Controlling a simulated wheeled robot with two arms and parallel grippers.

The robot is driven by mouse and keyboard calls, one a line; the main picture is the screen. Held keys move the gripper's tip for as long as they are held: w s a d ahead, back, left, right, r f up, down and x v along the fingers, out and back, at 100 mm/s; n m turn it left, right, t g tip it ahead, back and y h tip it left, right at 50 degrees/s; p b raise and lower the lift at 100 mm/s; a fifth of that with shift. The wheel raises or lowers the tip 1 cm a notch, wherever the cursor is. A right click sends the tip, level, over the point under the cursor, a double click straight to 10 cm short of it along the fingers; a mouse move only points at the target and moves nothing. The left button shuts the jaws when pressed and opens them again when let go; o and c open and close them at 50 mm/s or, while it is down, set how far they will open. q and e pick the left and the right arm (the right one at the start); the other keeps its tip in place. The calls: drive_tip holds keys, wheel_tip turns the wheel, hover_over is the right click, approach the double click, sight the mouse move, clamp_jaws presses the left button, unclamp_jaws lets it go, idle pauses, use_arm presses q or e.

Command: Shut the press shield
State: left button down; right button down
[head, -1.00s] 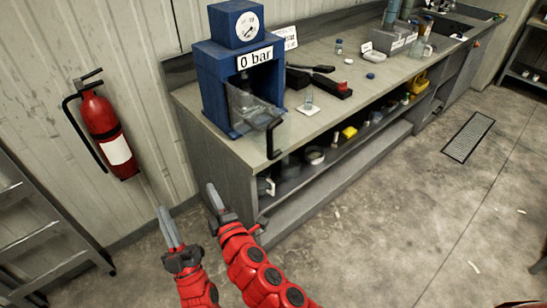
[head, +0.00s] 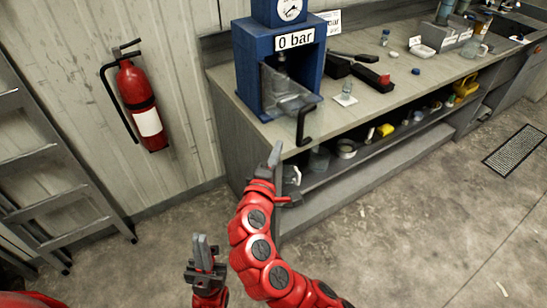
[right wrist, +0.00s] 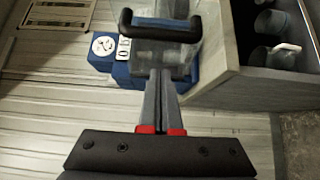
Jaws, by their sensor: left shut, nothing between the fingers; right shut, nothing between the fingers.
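The blue press (head: 247,75) stands on the bench's left end, with a "0 bar" sign. Its clear shield (head: 285,98) juts out from the press front, tilted, with a gap to the frame. Its black handle (head: 304,127) hangs at the bench's front edge. My right gripper (head: 274,155) is shut and empty, just below and left of the handle, apart from it. In the right wrist view the shut fingers (right wrist: 160,75) point at the shield (right wrist: 180,55), with the handle (right wrist: 160,28) beyond the tips. My left gripper (head: 201,240) is shut and empty, low over the floor.
The bench (head: 375,100) runs right, with a black tool (head: 370,77) and a small glass (head: 347,90) beside the press. A shelf below holds several items. A fire extinguisher (head: 140,105) hangs on the wall; a ladder (head: 55,170) leans at left. The floor in front is clear.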

drive_tip(key=w+d+p, duration=0.2)
drive_tip(key=w+d, duration=0.1)
drive_tip(key=w, duration=0.2)
drive_tip(key=shift+d, duration=0.4)
drive_tip(key=shift+d, duration=0.1)
